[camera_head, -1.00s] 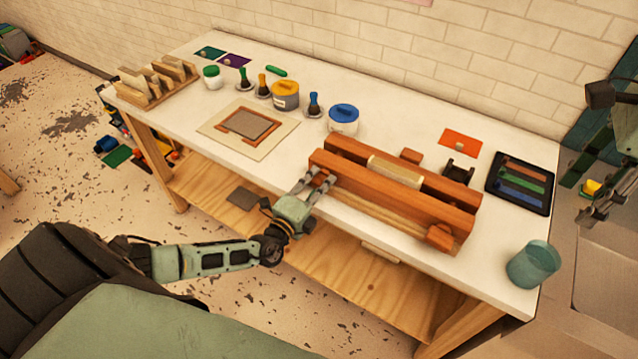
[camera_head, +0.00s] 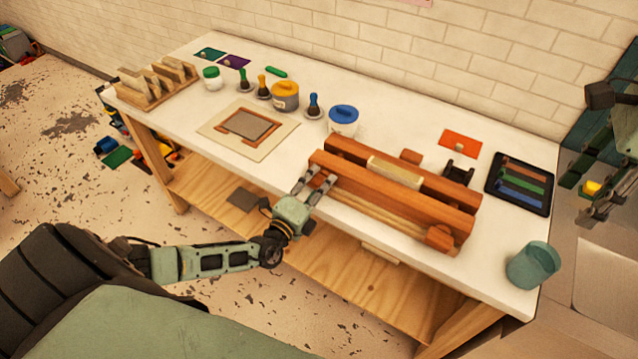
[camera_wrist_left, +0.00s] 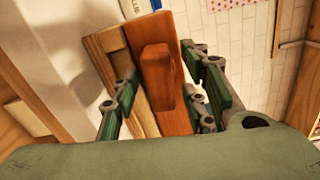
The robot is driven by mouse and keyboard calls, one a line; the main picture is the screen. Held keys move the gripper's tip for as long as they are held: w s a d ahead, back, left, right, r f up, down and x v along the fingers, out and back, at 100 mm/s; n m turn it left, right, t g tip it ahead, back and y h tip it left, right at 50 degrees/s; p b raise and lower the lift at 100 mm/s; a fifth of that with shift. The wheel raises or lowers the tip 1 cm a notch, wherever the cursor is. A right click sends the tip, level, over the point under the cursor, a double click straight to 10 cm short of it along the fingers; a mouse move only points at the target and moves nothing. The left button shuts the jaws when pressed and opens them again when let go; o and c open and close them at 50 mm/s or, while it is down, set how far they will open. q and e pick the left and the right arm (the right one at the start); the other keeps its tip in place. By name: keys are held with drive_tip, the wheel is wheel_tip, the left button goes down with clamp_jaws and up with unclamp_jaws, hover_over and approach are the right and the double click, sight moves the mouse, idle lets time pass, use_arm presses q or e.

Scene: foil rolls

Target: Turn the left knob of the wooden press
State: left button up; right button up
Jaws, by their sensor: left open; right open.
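The wooden press (camera_head: 385,200) lies on the white table, with two long red-brown beams. Its right knob (camera_head: 439,237) sticks out at the front right. The left knob (camera_head: 318,181) is at the front left end, partly covered by my left gripper. My left gripper (camera_head: 317,182) is open, with a finger on each side of this knob. In the left wrist view the left knob (camera_wrist_left: 156,75) stands between the two green-padded fingers, with gaps showing beside it. My right gripper (camera_head: 592,202) is open and empty at the right edge, away from the press.
A teal cup (camera_head: 533,265) stands at the table's front right corner, near a dark tray (camera_head: 520,184) of coloured bars. A blue-lidded jar (camera_head: 343,119) stands behind the press. A framed board (camera_head: 246,128) lies to its left.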

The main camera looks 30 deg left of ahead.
use_arm(q)
drive_tip(key=s, duration=1.1)
drive_tip(key=shift+s, duration=0.35)
idle(1.5)
